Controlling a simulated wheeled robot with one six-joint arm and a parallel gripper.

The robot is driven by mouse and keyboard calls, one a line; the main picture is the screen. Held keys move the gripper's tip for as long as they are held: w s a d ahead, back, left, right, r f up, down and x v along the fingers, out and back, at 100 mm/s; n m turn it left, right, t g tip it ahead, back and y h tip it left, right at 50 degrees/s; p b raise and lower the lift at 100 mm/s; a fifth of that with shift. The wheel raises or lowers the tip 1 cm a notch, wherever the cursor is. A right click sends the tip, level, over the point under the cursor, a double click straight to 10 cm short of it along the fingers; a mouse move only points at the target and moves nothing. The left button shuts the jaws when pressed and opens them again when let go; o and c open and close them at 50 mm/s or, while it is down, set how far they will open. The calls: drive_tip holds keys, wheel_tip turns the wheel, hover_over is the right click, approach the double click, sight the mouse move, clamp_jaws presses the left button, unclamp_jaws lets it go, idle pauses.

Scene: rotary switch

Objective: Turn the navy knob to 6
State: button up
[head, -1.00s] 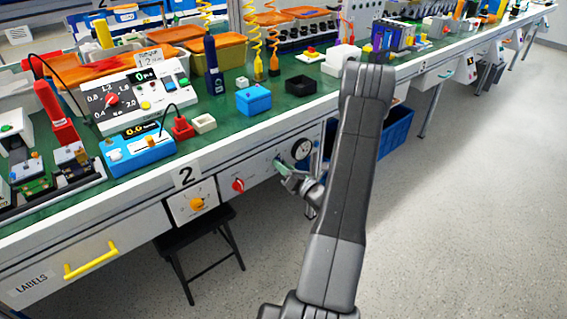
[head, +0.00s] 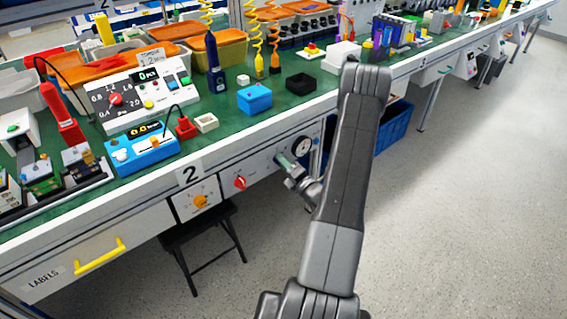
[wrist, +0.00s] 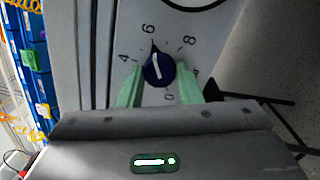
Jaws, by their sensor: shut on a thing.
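The navy knob (wrist: 153,72) sits on a pale panel in the wrist view, with a white line on its face. Its pointer tip is directed up at or very near the 6 on the dial; the exact alignment is hard to tell. My gripper (wrist: 160,67) is shut on the knob, with one green finger on each side. In the head view my gripper (head: 284,163) is at the bench's front panel, left of the round gauge, and the knob is hidden there.
The round gauge (head: 302,146) is close to the right of my gripper. A black stool (head: 205,240) stands below. The floor to the right is clear.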

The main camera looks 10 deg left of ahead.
idle(0.4)
drive_tip(key=o, duration=1)
drive_tip(key=shift+c, duration=0.2)
drive_tip(key=v, duration=1.4)
drive_tip(key=shift+p, duration=0.3)
drive_tip(key=shift+a, duration=0.15)
drive_tip(key=f+x, duration=0.1)
drive_tip(key=x, duration=1.2)
drive_tip(key=shift+w+a+r+b, duration=0.25)
drive_tip(key=shift+w+r+b, duration=0.05)
drive_tip(key=shift+r, duration=0.25)
